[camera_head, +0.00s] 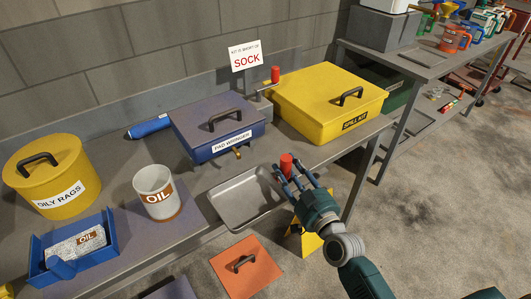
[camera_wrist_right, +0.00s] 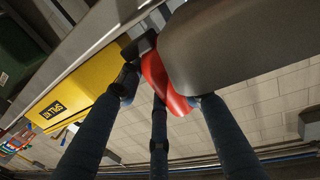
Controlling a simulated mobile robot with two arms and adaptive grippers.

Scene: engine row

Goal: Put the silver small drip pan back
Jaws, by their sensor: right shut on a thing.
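The silver small drip pan (camera_head: 238,201) is a shallow grey tray at the bench's front edge, right of the oil container. A red handle (camera_head: 286,164) stands at its right end. My right gripper (camera_head: 294,175) is shut on this red handle. In the right wrist view the fingers close around the red handle (camera_wrist_right: 163,80), beside the large grey body of the pan (camera_wrist_right: 230,45). The pan looks roughly level; whether it touches the bench cannot be told. My left gripper is not in view.
A blue pad wringer (camera_head: 190,135) and a yellow spill kit box (camera_head: 325,100) stand behind the pan. A white oil container (camera_head: 155,185), yellow oily rags bin (camera_head: 50,170) and blue tray (camera_head: 45,275) are left. An orange lidded thing (camera_head: 265,270) is below in front.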

